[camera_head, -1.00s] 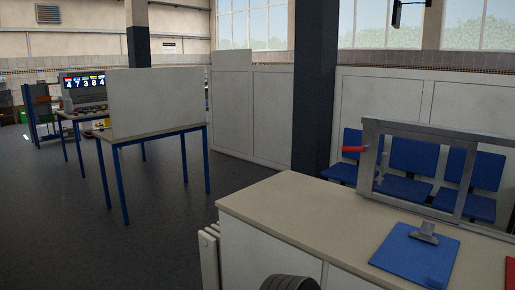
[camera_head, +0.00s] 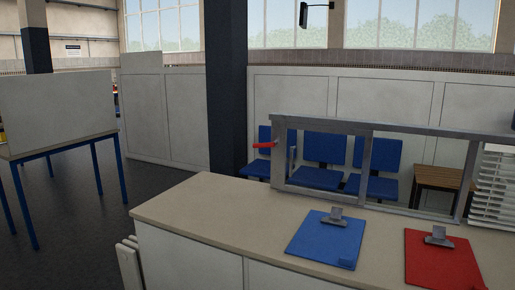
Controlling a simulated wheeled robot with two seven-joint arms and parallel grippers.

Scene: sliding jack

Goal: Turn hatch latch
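A grey metal hatch frame (camera_head: 368,156) stands upright along the back of a counter. A red latch handle (camera_head: 264,145) sticks out to the left from the frame's left upright, roughly level. Neither of my grippers shows in the current view, so their state and distance from the latch cannot be seen.
The counter (camera_head: 190,208) fills the front right. A blue clipboard (camera_head: 322,240) and a red clipboard (camera_head: 438,264) lie on it, and white stacked trays (camera_head: 492,190) stand at right. Blue chairs (camera_head: 325,148) stand behind. A dark pillar (camera_head: 227,90) rises behind the counter. Open floor lies at left.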

